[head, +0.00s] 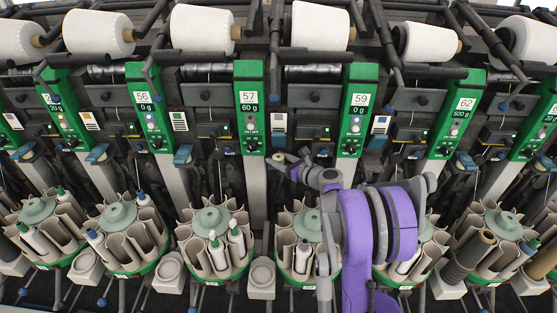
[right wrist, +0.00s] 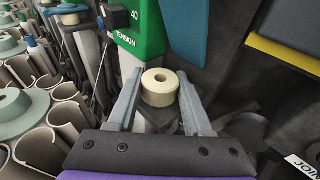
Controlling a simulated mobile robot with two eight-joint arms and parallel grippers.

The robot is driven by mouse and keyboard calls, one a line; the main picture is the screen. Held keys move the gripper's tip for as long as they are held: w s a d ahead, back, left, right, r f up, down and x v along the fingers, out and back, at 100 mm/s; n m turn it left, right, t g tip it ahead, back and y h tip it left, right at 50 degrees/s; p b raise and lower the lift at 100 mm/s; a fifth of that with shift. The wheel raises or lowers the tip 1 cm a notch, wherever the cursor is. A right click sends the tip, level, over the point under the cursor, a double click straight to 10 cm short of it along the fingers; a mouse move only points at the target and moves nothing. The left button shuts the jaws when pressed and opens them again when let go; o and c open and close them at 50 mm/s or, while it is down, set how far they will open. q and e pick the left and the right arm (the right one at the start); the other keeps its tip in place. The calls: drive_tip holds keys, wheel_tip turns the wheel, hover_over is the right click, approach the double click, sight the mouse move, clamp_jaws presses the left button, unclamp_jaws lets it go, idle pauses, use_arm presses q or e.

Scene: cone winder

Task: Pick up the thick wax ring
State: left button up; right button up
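The thick wax ring (right wrist: 160,98) is a cream cylinder with a round hole in its top. In the right wrist view it sits upright on a dark support below the green tension panel. My right gripper (right wrist: 160,90) is open, with one grey finger on each side of the ring. Narrow gaps seem to show between fingers and ring; contact is hard to judge. In the head view my right gripper (head: 290,164) reaches in front of the machine between units 57 and 59; the ring is too small there to make out surely. My left gripper is out of view.
A green panel (right wrist: 136,25) stands close behind the ring, and a blue part (right wrist: 190,30) is above right. Round magazines with cream pockets (head: 210,245) line the front below, some holding bobbins. White yarn cones (head: 200,28) run along the top.

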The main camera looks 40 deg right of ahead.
clamp_jaws()
drive_tip(key=shift+r, duration=0.1)
